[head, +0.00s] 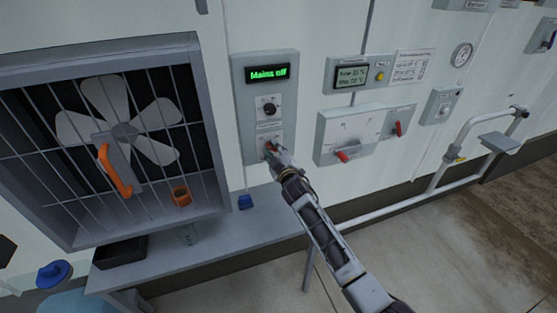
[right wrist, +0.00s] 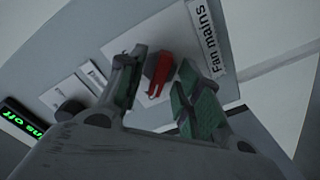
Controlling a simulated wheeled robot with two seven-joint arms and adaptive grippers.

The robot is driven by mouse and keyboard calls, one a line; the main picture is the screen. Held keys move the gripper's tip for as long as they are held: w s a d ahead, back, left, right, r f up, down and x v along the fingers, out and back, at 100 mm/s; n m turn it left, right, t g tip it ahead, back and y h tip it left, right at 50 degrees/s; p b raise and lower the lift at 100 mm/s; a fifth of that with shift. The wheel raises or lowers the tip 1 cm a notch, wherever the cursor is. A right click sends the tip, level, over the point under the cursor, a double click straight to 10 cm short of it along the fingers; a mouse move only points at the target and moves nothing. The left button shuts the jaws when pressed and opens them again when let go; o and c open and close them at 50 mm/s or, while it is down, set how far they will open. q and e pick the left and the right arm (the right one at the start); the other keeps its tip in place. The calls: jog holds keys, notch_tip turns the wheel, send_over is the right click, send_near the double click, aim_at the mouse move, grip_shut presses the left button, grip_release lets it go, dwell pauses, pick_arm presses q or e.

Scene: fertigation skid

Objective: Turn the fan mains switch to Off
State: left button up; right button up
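The fan mains switch is a red handle on a dark base, (right wrist: 159,75) in the right wrist view, beside a label reading "Fan mains" (right wrist: 206,38). In the head view it sits low on the grey control panel (head: 289,100), largely hidden by my right gripper (head: 272,152). The panel's display (head: 267,73) reads "Mains off" in green. My right gripper's fingers, seen in the right wrist view (right wrist: 158,80), are apart, one on each side of the red handle. A gap shows on both sides, and I cannot tell whether either finger touches it. My left gripper is not in view.
A black knob (head: 268,108) sits above the switch. Left is a caged fan (head: 125,132) with an orange handle (head: 115,170) at its front. A grey shelf (head: 225,232) runs below. Right are a box with red levers (head: 352,133) and a white pipe (head: 400,211).

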jog(key=shift+s, duration=0.15)
jog(key=v, duration=1.1)
jog(key=shift+s, duration=0.25)
jog(key=shift+d+f, duration=0.1)
jog(key=shift+d, duration=0.1)
dwell(0.5)
